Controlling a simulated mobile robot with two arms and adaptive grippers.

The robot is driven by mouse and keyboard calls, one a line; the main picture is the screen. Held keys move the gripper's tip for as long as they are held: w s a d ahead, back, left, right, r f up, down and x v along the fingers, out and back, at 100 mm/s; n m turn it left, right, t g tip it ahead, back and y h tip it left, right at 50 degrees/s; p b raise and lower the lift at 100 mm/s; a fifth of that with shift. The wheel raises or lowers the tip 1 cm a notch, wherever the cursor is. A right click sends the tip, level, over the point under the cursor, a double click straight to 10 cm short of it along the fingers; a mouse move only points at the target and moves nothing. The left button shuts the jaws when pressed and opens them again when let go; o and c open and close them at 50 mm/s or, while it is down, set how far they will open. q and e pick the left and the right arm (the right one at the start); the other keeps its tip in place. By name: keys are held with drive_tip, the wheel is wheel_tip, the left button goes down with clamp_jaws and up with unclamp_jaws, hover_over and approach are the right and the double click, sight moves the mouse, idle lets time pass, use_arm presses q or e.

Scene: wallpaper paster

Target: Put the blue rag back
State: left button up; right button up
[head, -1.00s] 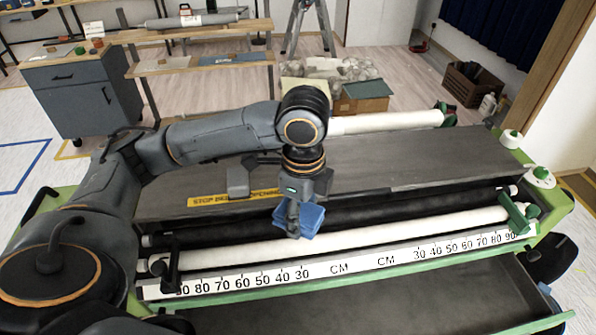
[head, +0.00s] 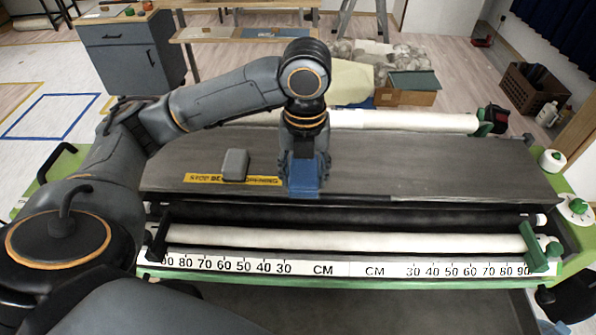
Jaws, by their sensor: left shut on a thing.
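The blue rag (head: 304,180) hangs in my left gripper (head: 304,168), which is shut on it. The gripper points down over the dark flat board of the wallpaper paster (head: 430,170), near the middle of the board's front edge. I cannot tell whether the rag touches the board. The fingertips are mostly hidden behind the rag and the wrist. My right gripper is not in view.
A grey block (head: 235,163) sits on the board by the yellow warning strip (head: 210,178), left of the rag. White rollers (head: 380,239) and a centimetre scale (head: 350,269) lie in front. The board's right side is clear.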

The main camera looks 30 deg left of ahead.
use_arm(q)
drive_tip(key=shift+w+a+f, duration=0.15)
drive_tip(key=shift+w+a, duration=0.1)
drive_tip(key=shift+w, duration=0.05)
drive_tip(key=w+a+f+p, duration=0.1)
drive_tip(key=w+a+f, duration=0.1)
drive_tip(key=w, duration=0.1)
drive_tip(key=w+a+f+p, duration=0.1)
drive_tip(key=w+a+f, duration=0.2)
drive_tip(key=w+a+f+p, duration=0.1)
drive_tip(key=w+a+f, duration=0.1)
drive_tip(key=w+f, duration=0.1)
drive_tip(key=shift+w+a, duration=0.2)
drive_tip(key=shift+w+a+f, duration=0.1)
drive_tip(key=shift+w+f, duration=0.05)
drive_tip(key=shift+f, duration=0.1)
drive_tip(key=f+p, duration=0.3)
drive_tip(key=shift+w+a+f, duration=0.1)
drive_tip(key=shift+w+a, duration=0.25)
drive_tip(key=shift+f, duration=0.3)
drive_tip(key=shift+f, duration=0.15)
